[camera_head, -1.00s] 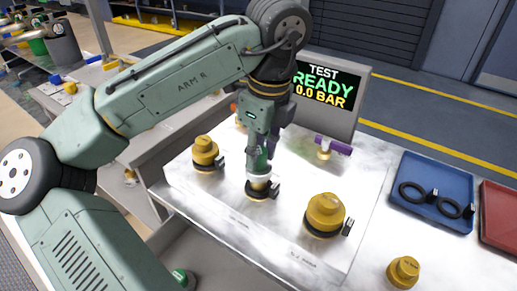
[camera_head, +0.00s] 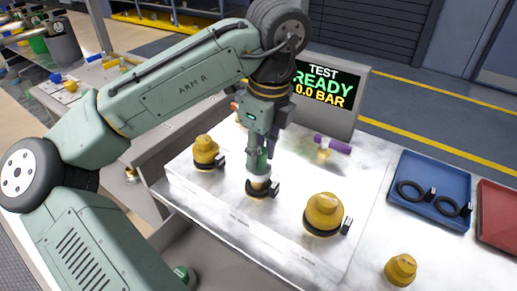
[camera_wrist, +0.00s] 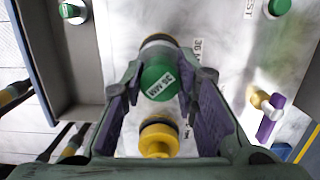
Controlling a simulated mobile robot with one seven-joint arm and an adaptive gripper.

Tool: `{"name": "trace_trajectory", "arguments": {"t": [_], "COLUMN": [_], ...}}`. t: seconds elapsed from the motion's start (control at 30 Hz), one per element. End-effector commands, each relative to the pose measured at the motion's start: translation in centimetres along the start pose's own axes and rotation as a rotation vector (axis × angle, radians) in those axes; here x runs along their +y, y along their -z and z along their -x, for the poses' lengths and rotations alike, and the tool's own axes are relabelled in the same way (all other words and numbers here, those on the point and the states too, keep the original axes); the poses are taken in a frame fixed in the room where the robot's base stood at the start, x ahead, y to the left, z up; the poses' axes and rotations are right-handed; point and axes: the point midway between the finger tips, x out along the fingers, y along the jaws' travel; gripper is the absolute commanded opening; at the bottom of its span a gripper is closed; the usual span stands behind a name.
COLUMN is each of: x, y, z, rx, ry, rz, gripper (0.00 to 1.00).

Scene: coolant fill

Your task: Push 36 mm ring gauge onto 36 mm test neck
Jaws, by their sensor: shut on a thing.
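The 36 mm ring gauge has a green top marked 36 MM and shows between my fingers in the wrist view (camera_wrist: 158,82). My gripper (camera_head: 262,160) points down and is shut on the gauge, with a finger on either side of it.
Yellow-capped fittings with black clamps stand at left (camera_head: 205,151) and right (camera_head: 323,212) of the gripper. A purple-handled valve (camera_head: 332,145) stands behind. A loose yellow cap (camera_head: 400,269) is in front of the blue tray (camera_head: 450,170). The display (camera_head: 330,88) reads READY, 0.0 BAR.

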Motion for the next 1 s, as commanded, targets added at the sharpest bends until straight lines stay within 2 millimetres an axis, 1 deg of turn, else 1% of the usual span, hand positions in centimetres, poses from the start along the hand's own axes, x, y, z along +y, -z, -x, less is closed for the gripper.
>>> {"name": "trace_trajectory", "arguments": {"t": [0.67, 1.0], "x": [-0.01, 0.00], "y": [-0.01, 0.06], "z": [0.02, -0.59], "rx": [0.000, 0.000], "ry": [0.000, 0.000], "rz": [0.000, 0.000], "gripper": [0.00, 0.00]}}
